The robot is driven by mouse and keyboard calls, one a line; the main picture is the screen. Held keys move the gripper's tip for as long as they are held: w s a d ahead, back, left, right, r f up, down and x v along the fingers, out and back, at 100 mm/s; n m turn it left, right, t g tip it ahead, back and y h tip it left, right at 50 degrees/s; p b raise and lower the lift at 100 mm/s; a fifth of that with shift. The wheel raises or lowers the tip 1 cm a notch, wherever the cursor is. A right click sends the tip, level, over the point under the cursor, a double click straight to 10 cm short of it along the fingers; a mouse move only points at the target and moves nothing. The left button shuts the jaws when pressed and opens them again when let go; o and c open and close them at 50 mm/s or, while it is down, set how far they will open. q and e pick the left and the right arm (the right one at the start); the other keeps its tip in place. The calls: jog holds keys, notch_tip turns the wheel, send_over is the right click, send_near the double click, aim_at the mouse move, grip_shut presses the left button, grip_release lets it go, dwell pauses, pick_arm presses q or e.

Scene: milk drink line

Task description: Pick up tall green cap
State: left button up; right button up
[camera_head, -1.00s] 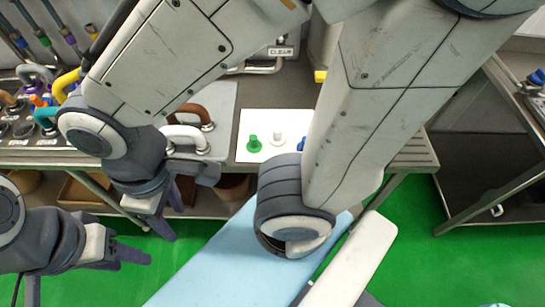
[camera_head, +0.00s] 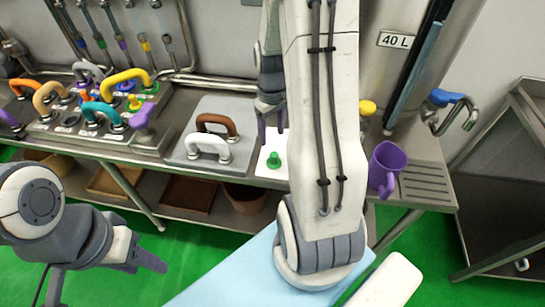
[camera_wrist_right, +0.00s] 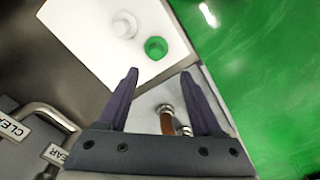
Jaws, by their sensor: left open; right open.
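The green cap (camera_head: 273,160) stands upright on a white mat (camera_head: 266,169) on the steel counter. It also shows in the right wrist view (camera_wrist_right: 156,47), beside a white cap (camera_wrist_right: 124,24). My right gripper (camera_head: 271,118) is open and empty above the mat, its fingers pointing down. In the right wrist view, my right gripper (camera_wrist_right: 159,74) has the green cap just beyond its fingertips, not between them. My left gripper (camera_head: 110,284) is open and empty at the lower left, away from the counter. My right arm hides the right part of the mat in the head view.
A grey plate with brown (camera_head: 216,124) and white (camera_head: 208,146) handles lies left of the mat. Several coloured handles stand further left, including a yellow one (camera_head: 128,78). A purple mug (camera_head: 386,165) stands right of my right arm. Pipes run behind.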

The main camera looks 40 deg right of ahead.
send_over(274, 154)
notch_tip(274, 154, down, 5)
jog(key=shift+f, duration=0.15)
jog(key=shift+d+f+p, duration=0.1)
jog(key=shift+f+p, duration=0.85)
jog(key=shift+f, duration=1.7)
grip_shut()
